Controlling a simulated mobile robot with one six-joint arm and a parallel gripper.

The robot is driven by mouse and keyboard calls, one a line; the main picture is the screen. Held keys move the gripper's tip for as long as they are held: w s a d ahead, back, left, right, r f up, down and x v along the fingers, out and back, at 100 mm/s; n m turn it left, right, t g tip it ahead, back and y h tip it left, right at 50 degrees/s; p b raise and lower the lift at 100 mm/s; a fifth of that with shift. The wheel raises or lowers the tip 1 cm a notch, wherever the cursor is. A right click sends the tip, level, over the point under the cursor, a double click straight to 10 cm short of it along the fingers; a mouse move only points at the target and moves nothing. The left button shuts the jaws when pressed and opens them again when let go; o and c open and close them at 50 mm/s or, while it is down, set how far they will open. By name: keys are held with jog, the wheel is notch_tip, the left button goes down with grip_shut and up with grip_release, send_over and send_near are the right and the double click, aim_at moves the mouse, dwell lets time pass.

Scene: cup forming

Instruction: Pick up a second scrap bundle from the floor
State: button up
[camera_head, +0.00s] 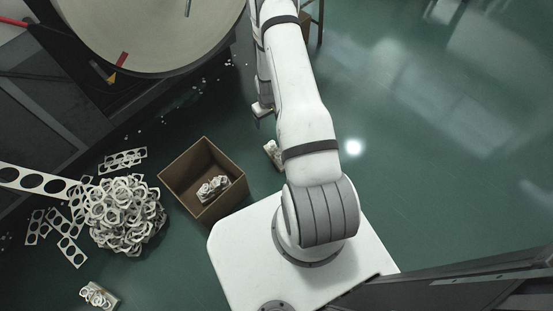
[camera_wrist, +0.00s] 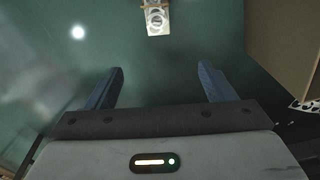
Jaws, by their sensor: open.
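A scrap bundle (camera_head: 272,152) lies on the green floor between the box and my arm, partly hidden by the arm. In the wrist view a bundle of pale rings (camera_wrist: 157,20) shows at the top centre, ahead of the fingertips and apart from them. My gripper (camera_wrist: 160,75) is open, with nothing between its two blue-grey fingers. In the head view my gripper (camera_head: 262,109) hangs beyond the floor bundle, partly hidden by the arm. Another bundle (camera_head: 213,188) lies inside the open cardboard box (camera_head: 178,166). One more bundle (camera_head: 98,295) lies at the lower left.
A heap of loose scrap rings (camera_head: 123,214) and perforated strips (camera_head: 68,250) lies left of the box. A dark machine with a round pale table (camera_head: 150,30) fills the upper left. In the wrist view the box wall (camera_wrist: 282,35) stands at the right. The floor at right is clear.

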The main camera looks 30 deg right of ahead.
aim_at(271, 150)
jog(key=s+f+b, duration=0.1)
jog(key=f, duration=0.4)
jog(key=s+f+b, duration=0.1)
jog(key=f, duration=0.4)
jog(key=s+f+b, duration=0.1)
jog(key=s+f, duration=0.1)
jog(key=f, duration=0.3)
jog(key=shift+d+f, duration=0.35)
jog(key=shift+f, duration=0.05)
jog(key=f+b, duration=0.1)
jog(key=f, duration=0.1)
jog(key=f+b, duration=0.1)
jog(key=f, duration=0.1)
jog(key=f+b, duration=0.1)
jog(key=f, duration=0.1)
jog(key=shift+s+d, duration=0.1)
jog(key=shift+d, duration=0.2)
jog(key=c, duration=1.2)
jog(key=shift+o, duration=0.2)
jog(key=shift+r, duration=0.1)
